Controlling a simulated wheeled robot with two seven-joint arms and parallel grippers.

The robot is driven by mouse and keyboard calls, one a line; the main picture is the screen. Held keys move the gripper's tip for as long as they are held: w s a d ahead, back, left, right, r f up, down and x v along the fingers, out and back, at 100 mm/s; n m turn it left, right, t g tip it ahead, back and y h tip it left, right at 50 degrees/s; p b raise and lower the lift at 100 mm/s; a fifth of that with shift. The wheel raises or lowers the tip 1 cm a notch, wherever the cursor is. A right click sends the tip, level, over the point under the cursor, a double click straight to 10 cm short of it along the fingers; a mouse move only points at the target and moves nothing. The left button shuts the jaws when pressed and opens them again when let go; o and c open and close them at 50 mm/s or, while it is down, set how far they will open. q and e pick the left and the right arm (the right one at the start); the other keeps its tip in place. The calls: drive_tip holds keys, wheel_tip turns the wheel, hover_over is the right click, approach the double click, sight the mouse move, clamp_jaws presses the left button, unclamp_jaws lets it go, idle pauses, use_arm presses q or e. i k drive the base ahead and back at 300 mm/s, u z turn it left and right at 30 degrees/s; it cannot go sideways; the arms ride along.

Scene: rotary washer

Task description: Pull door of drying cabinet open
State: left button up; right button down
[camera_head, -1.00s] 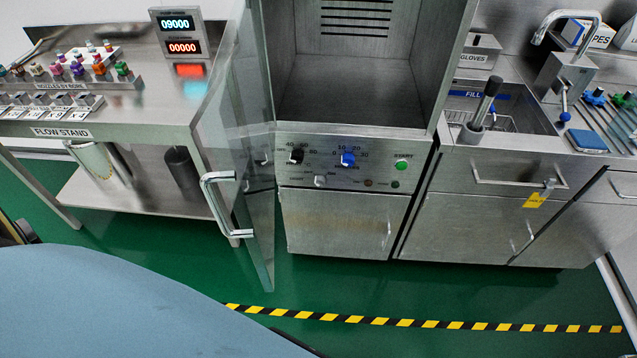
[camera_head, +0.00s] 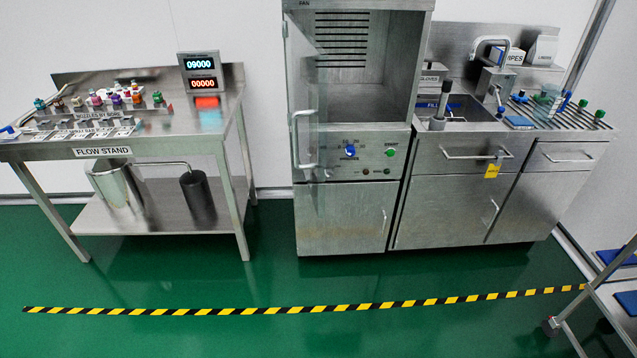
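The drying cabinet (camera_head: 340,215) stands in the middle of the camera_head view, a tall steel box with dials and a green START button on its panel. Its clear glass door (camera_head: 306,60) stands open along the left side, swung out toward me and seen almost edge-on. The bar-shaped metal door handle (camera_head: 296,140) shows at the left, with nothing touching it. The cabinet's inside is exposed and looks empty. Neither of my grippers is in view.
A flow stand (camera_head: 150,150) with nozzles and a display is at the left. A sink counter (camera_head: 460,165) adjoins the cabinet on the right. A cart (camera_head: 610,300) stands at the lower right edge. Green floor (camera_head: 270,285) with a striped line (camera_head: 300,309) is clear in front.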

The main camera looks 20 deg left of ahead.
sight(293, 107)
drive_tip(key=u, duration=0.2)
drive_tip(key=i, duration=0.85)
drive_tip(key=u, duration=0.6)
